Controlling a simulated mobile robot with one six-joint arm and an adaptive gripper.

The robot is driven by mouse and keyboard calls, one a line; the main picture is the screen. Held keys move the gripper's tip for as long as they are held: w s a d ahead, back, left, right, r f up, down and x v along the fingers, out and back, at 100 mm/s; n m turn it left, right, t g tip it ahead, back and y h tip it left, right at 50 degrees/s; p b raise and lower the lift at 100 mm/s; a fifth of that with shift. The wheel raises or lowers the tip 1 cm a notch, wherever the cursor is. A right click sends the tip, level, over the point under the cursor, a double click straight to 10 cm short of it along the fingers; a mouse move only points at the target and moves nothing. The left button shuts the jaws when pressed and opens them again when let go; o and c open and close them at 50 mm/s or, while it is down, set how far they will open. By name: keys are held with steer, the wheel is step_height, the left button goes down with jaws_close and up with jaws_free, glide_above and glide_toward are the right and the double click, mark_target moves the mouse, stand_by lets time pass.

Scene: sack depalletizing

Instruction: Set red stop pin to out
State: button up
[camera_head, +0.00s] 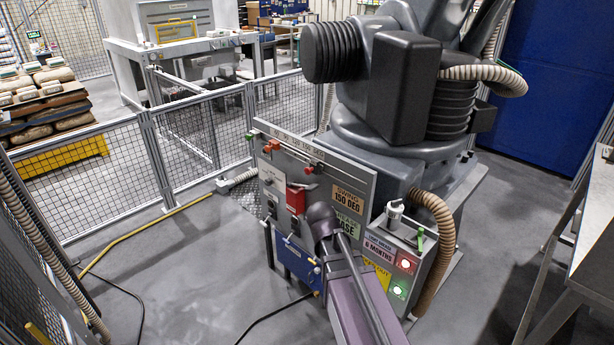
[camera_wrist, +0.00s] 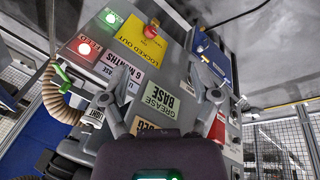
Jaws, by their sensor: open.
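A grey panel in the head view carries small coloured pins along its top: a red one (camera_head: 311,168), an orange-red one (camera_head: 269,147) and a green one (camera_head: 250,136). I cannot tell for certain which is the red stop pin, nor whether it is in or out. In the head view my arm covers part of the panel.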

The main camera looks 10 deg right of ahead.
steer(key=w+f+m+t+h+b, duration=0.1)
steer(key=w+m+t+h+b, duration=0.2)
steer(key=w, duration=0.7)
steer(key=m+t+h+b, duration=0.5)
steer(key=t+h+b, duration=0.2)
steer(key=h+b, duration=0.15)
glide_toward(306, 171)
steer(key=v, duration=0.2)
steer(key=shift+s+a+r, duration=0.1)
steer(key=shift+s+a, duration=0.1)
steer(key=shift+a, duration=0.15)
steer(key=x, duration=1.3)
steer(key=shift+w+d+f, duration=0.15)
steer(key=shift+d+f, duration=0.05)
steer(key=shift+d, duration=0.15)
